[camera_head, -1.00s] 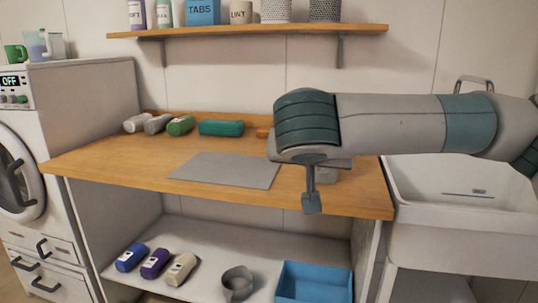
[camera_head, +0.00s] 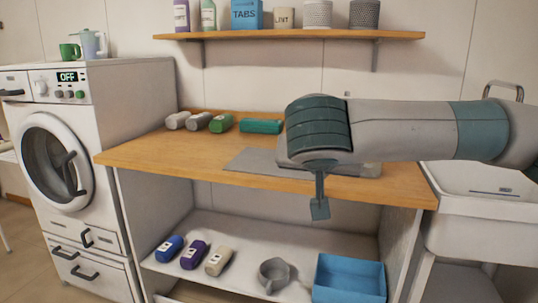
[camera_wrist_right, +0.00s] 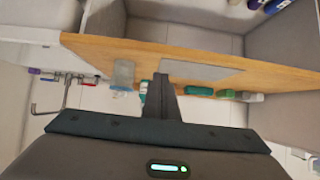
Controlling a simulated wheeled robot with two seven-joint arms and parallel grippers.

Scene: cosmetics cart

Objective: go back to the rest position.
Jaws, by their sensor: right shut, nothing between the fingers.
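My right gripper (camera_head: 320,208) hangs from the grey and teal right arm, which comes in from the right in the head view. Its fingers are shut and empty, pointing down in front of the wooden counter's front edge (camera_head: 200,173). In the right wrist view the closed fingers (camera_wrist_right: 161,80) show at the middle, with the counter (camera_wrist_right: 120,55) behind them. My left gripper is not in view.
Below, the shelf holds three bottles (camera_head: 194,255), a grey mug (camera_head: 273,274) and a blue bin (camera_head: 349,279). A washing machine (camera_head: 70,150) stands left, a sink (camera_head: 480,215) right.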

